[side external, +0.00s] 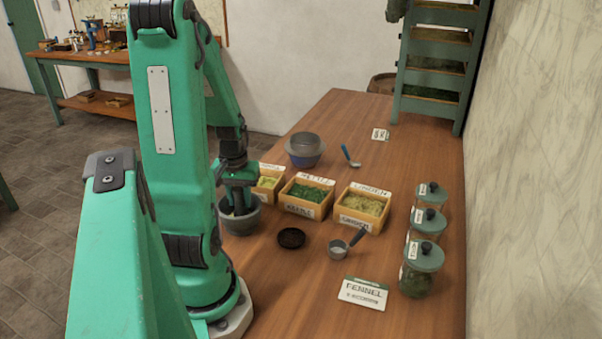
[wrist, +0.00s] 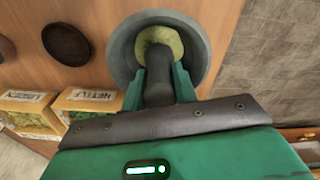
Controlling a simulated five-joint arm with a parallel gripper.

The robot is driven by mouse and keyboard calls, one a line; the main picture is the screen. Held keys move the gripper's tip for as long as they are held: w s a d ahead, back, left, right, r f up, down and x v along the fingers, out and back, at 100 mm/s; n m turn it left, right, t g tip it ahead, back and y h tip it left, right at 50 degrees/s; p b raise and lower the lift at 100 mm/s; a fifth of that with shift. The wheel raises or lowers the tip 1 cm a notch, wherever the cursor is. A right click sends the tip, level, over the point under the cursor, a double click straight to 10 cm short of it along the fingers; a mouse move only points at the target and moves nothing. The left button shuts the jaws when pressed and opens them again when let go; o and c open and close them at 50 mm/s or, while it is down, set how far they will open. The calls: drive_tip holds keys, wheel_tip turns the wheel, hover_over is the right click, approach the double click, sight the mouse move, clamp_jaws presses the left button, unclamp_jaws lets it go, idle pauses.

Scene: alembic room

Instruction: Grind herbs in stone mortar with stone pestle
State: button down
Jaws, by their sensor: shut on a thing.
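The grey stone mortar (side external: 243,222) stands on the wooden table close beside my arm. It also shows in the wrist view (wrist: 121,52), with a pale yellow-green mass of herbs (wrist: 162,38) inside. My gripper (side external: 238,190) points down over the mortar. In the wrist view my gripper (wrist: 160,85) has its two green fingers shut on the dark grey stone pestle (wrist: 158,66). The pestle's lower end reaches into the mortar, at the herbs. Whether it presses on the mortar's floor is hidden.
Wooden herb boxes, labelled nettle (side external: 308,195) and linden (side external: 362,208) among them, stand right of the mortar. A dark round disc (side external: 291,238), a small pan (side external: 340,249), a fennel card (side external: 363,293), lidded jars (side external: 423,270) and a blue-grey bowl (side external: 305,155) surround them.

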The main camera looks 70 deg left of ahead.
drive_tip(key=shift+w+a, duration=0.1)
drive_tip(key=shift+a, duration=0.2)
drive_tip(key=shift+s+d, duration=0.6)
drive_tip(key=shift+s, duration=0.1)
drive_tip(key=shift+w, duration=0.15)
drive_tip(key=shift+w, duration=0.8)
drive_tip(key=shift+s+a, duration=0.1)
drive_tip(key=shift+s+a, duration=0.4)
drive_tip(key=shift+s, duration=0.3)
drive_tip(key=shift+d, duration=0.1)
